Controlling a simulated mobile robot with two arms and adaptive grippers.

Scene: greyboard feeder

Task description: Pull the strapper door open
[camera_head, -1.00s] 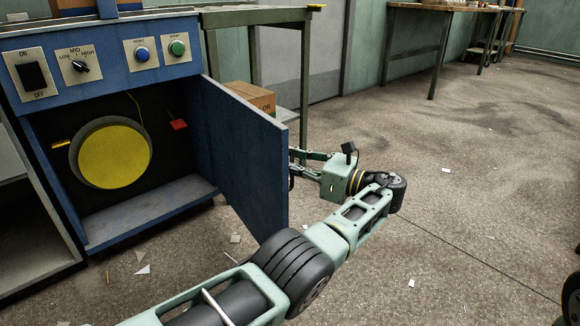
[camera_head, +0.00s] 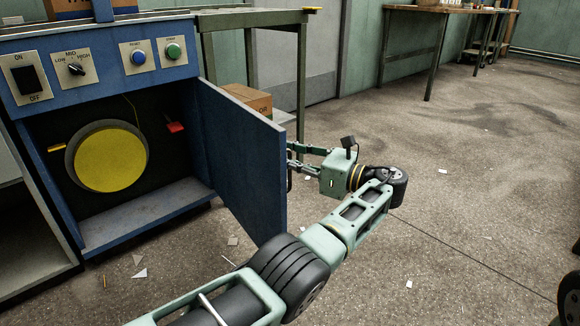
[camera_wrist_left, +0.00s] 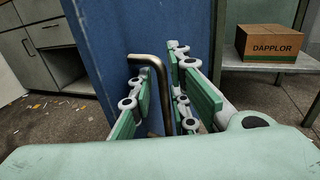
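The blue strapper door (camera_head: 240,160) stands wide open, swung out toward the front right of the blue strapper cabinet (camera_head: 95,248). A bent metal door handle (camera_wrist_left: 157,95) sits on the door's face in the left wrist view. My left gripper (camera_head: 296,160) is at the door's outer side. In the left wrist view its green-padded fingers (camera_wrist_left: 162,100) are on either side of the handle's upright bar, with little gap, and appear closed on it. In the head view the handle is mostly hidden by the door edge and fingers. My right gripper is not in view.
The open cabinet shows a yellow disc (camera_head: 110,160) and a red part (camera_head: 175,127). A green-grey table (camera_head: 255,18) and a cardboard box (camera_head: 248,98) stand behind the door. The floor to the right is largely clear, with scattered scraps.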

